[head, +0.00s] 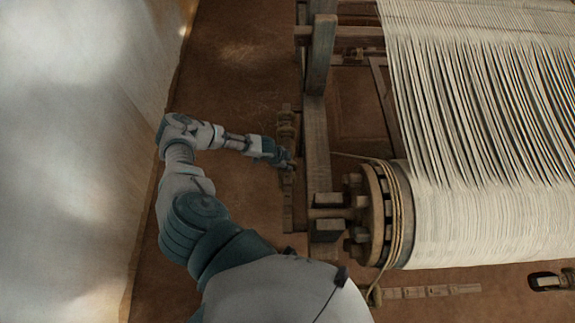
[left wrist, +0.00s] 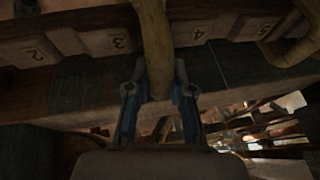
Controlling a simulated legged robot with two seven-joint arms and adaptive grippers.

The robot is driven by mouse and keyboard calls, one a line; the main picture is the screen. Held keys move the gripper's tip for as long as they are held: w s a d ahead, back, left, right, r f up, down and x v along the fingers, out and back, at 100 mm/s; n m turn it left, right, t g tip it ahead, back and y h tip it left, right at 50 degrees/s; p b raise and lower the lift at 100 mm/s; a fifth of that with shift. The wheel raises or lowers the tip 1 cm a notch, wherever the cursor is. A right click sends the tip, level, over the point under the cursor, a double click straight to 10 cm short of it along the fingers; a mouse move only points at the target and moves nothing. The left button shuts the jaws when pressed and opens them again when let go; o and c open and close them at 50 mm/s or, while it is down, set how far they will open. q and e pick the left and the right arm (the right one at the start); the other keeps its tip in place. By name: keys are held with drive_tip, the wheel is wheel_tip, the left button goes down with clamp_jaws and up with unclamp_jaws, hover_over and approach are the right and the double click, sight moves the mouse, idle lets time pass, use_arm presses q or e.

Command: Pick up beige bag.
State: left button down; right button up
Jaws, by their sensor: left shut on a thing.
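My left arm reaches in from the bottom left of the head view, and my left gripper (head: 288,162) is beside the loom's wooden post. In the left wrist view my left gripper (left wrist: 160,95) has its two fingers closed on either side of a tan, rounded, upright piece (left wrist: 155,45). This piece runs up out of the top of the picture; I cannot tell whether it is part of the beige bag. No whole beige bag can be made out in either view. My right gripper is not in view.
A wooden rail with numbered plates (left wrist: 120,42) crosses the left wrist view; another tan curved piece (left wrist: 287,50) is at right. The loom's roller (head: 375,215) and white warp threads (head: 480,120) fill the right of the head view. Brown floor (head: 225,70) is clear.

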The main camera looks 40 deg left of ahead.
use_arm(q)
drive_tip(key=shift+r, duration=0.95)
drive_tip(key=shift+s+a+f, duration=0.1)
drive_tip(key=shift+s+a, duration=0.2)
drive_tip(key=shift+s, duration=0.3)
drive_tip(key=s+a, duration=0.3)
drive_tip(key=s, duration=0.4)
drive_tip(key=s+a, duration=0.4)
drive_tip(key=s, duration=0.4)
drive_tip(key=shift+b, duration=0.35)
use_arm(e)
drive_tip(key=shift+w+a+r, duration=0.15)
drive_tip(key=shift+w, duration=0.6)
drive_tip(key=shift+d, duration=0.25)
use_arm(q)
drive_tip(key=shift+s+d, duration=0.1)
